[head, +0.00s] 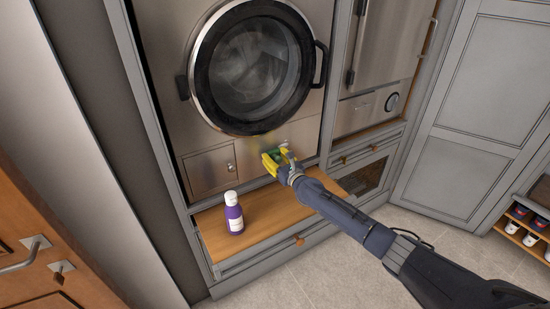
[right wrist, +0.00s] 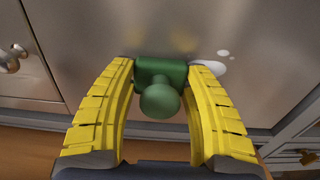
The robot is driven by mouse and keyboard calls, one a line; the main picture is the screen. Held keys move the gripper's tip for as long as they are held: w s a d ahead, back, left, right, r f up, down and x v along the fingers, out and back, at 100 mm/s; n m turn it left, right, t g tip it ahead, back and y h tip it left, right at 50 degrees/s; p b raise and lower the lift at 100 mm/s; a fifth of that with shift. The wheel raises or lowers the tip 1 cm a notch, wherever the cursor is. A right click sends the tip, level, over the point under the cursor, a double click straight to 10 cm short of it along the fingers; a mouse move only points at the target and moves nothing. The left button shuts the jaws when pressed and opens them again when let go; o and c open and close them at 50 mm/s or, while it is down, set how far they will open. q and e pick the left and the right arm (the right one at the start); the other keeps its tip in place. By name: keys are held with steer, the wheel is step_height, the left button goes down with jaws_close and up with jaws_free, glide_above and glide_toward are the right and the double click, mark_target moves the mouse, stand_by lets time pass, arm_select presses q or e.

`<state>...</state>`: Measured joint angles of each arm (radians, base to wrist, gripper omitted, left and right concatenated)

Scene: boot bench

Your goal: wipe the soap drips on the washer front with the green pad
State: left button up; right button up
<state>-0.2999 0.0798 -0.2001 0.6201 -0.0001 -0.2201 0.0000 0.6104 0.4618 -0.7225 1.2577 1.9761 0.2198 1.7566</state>
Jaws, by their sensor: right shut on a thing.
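My right gripper (head: 273,159) reaches to the lower part of the steel washer front (head: 255,152), below the round door. In the right wrist view its yellow fingers (right wrist: 165,70) are shut on the green pad (right wrist: 160,99), which has a round knob facing the camera. The pad's far side is at the steel panel; I cannot tell whether it touches. White soap drips (right wrist: 223,54) show on the panel just right of the pad, one partly behind the right finger. A small pale spot of soap (head: 284,144) shows in the head view. My left gripper is out of view.
A purple bottle with a white cap (head: 234,214) stands on the wooden shelf (head: 270,204) below the washer, left of my right arm. The round black-rimmed washer door (head: 210,104) is above. The shelf between bottle and arm is clear.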

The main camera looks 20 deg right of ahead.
mark_target(288, 147)
steer(key=shift+w, duration=0.25)
steer(key=shift+w+d, duration=0.35)
steer(key=shift+d, duration=0.95)
steer(key=shift+w+d, duration=0.35)
steer(key=shift+d, duration=0.9)
steer(key=shift+w+d, duration=0.35)
steer(key=shift+d, duration=0.95)
steer(key=shift+s, duration=0.1)
steer(key=shift+s+a, duration=0.2)
steer(key=shift+a, duration=0.8)
steer(key=shift+s+a, duration=0.2)
steer(key=shift+a, duration=0.8)
steer(key=shift+s+a+r, duration=0.1)
steer(key=shift+a+r, duration=0.15)
steer(key=shift+a, duration=0.45)
steer(key=shift+s+a+f, duration=0.15)
steer(key=shift+s+a, duration=0.05)
steer(key=shift+a, duration=0.2)
steer(key=shift+s+a, duration=0.25)
steer(key=shift+a, duration=0.7)
